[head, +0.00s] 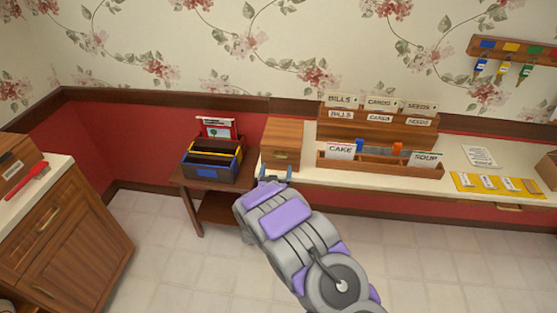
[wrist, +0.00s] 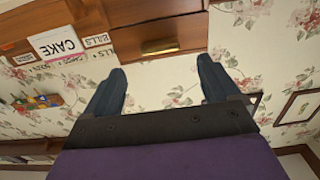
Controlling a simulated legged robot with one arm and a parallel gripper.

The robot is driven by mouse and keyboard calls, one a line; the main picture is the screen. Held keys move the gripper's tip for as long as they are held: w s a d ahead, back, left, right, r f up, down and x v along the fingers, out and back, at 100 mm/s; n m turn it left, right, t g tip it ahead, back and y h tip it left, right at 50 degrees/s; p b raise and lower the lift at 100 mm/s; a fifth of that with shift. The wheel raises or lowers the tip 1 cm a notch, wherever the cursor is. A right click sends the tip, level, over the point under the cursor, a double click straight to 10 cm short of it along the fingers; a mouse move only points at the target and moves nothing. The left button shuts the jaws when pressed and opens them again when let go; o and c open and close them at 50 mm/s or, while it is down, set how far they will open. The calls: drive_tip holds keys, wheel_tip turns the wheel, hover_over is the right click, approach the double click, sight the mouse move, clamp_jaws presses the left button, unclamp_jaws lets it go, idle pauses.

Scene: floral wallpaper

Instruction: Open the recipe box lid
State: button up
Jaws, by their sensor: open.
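The wooden recipe box (head: 283,138) stands at the left end of the white counter, and its lid looks shut. A small brass pull shows on its front. In the wrist view the box front (wrist: 130,12) fills the top middle, with the brass pull (wrist: 160,46) just beyond and between my fingertips. My gripper (head: 274,174) is at the counter's front edge, just in front of the box. In the wrist view my gripper (wrist: 162,68) has its two dark fingers wide apart with nothing between them. I cannot tell whether a finger touches the box.
Right of the box are a card rack (head: 375,170) with CAKE and SOUP cards and a taller stepped rack (head: 378,132). A small side table (head: 207,181) with a dark file box (head: 212,166) stands to the left. A wooden cabinet (head: 75,235) is at the far left.

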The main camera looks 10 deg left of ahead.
sight(279, 157)
drive_tip(key=w+b, duration=0.1)
drive_tip(key=w, duration=0.6)
drive_tip(key=shift+w+d+r+b, duration=0.1)
drive_tip(key=shift+w+b, duration=0.2)
drive_tip(key=shift+w, duration=0.05)
drive_tip(key=shift+c, duration=0.3)
drive_tip(key=c, duration=1.5)
drive_tip(key=shift+o, duration=0.2)
drive_tip(key=shift+r, duration=0.15)
